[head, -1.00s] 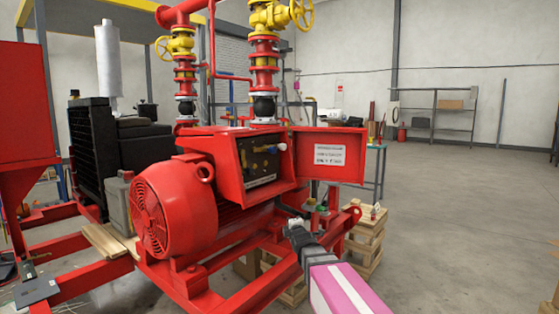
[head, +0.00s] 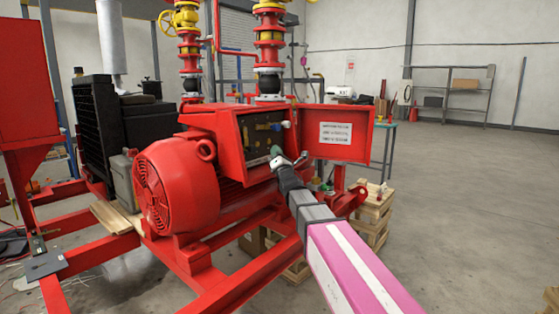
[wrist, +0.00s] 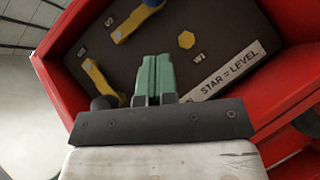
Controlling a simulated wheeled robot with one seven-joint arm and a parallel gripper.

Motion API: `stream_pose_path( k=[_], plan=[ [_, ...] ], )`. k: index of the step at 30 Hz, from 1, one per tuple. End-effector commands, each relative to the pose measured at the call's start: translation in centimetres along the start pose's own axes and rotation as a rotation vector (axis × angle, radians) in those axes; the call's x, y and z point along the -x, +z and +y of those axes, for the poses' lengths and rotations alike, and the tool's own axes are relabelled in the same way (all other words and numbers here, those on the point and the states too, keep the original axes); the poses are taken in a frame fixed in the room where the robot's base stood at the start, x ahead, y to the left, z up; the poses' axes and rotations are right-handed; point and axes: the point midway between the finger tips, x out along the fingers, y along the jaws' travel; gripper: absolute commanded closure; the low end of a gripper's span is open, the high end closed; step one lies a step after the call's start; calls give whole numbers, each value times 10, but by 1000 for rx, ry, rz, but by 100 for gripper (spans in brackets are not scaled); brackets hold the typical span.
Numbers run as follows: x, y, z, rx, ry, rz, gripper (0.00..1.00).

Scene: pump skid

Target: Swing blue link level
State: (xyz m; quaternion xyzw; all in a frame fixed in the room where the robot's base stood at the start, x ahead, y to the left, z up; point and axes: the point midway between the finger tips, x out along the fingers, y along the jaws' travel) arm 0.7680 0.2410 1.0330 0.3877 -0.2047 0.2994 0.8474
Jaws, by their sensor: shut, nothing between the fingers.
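The terminal panel (wrist: 228,40) is dark and sits inside an open red box (head: 224,128) above the motor. In the wrist view a small part of something blue, likely the blue link (wrist: 152,3), shows at the top edge; the rest is cut off, so its angle cannot be told. A small blue spot (head: 286,125) shows at the box's right side in the head view. Two yellow links (wrist: 128,20) lie slanted at the panel's left, with a yellow hex nut (wrist: 187,40) to the right. My gripper (wrist: 153,62) has green fingers, shut and empty, in front of the panel.
A label reading "STAR = LEVEL" (wrist: 226,70) is on the panel. Red box walls (wrist: 290,100) bound it on the right. The open red door (head: 348,155) stands right of my gripper. The red motor (head: 180,180) is below left.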

Motion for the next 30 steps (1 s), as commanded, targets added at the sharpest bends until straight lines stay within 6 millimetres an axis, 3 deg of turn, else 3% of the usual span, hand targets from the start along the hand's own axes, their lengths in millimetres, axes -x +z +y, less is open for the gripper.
stream_pose_path(
  k=[4,10,30],
  plan=[
    [-32,-1,-1,-1,2,-1,100],
    [-50,19,0,0,0,-1,100],
    [-63,33,0,0,0,-1,100]
  ],
)
